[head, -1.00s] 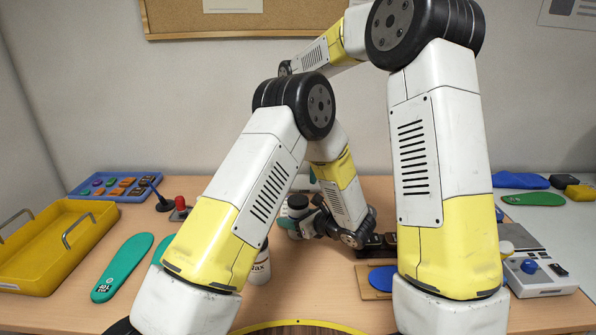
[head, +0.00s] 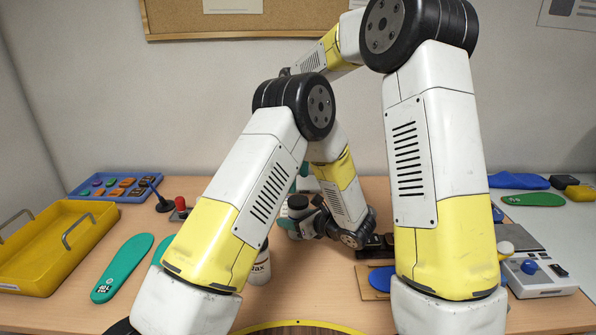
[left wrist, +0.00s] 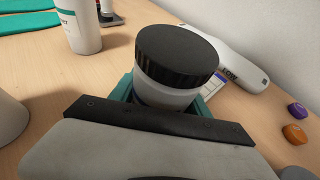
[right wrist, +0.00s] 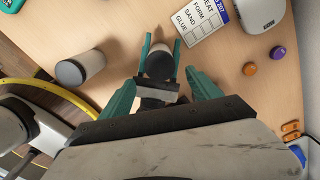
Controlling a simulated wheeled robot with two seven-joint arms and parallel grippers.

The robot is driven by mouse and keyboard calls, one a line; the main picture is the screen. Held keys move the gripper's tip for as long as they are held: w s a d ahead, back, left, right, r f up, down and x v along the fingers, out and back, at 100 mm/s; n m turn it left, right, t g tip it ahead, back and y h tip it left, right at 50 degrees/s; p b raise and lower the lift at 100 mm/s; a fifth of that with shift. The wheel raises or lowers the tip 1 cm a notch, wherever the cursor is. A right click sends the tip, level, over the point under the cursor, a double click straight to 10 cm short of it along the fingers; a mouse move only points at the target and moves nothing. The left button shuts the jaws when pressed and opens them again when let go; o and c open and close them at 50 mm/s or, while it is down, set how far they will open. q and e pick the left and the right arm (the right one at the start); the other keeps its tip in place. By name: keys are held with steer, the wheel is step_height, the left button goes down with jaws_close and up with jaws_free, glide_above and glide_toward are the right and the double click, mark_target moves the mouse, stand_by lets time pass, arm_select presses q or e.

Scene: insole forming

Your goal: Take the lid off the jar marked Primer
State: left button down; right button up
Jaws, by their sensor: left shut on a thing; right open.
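A white jar with a black ribbed lid stands upright between the teal fingers of my left gripper (head: 292,221). The lid (head: 298,201) is on the jar and also shows in the left wrist view (left wrist: 177,55), where the jar's white body (left wrist: 165,93) is below it. No label on this jar is readable. The right wrist view shows the jar (right wrist: 160,63) between the left fingers. My right gripper (right wrist: 160,88) is open, its teal fingers apart and pointing down toward the jar, not touching it. In the head view it is mostly hidden behind my left arm.
A jar marked "...ax" (head: 260,268) stands nearby, partly behind my left arm. A yellow tray (head: 50,245), a blue tray of small parts (head: 117,187) and a teal insole (head: 122,267) lie left. A printed card (right wrist: 203,22) lies behind the held jar. A grey control box (head: 545,277) stands right.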

mark_target(298, 200)
step_height(298, 200, down, 7)
steer(key=shift+r, duration=0.2)
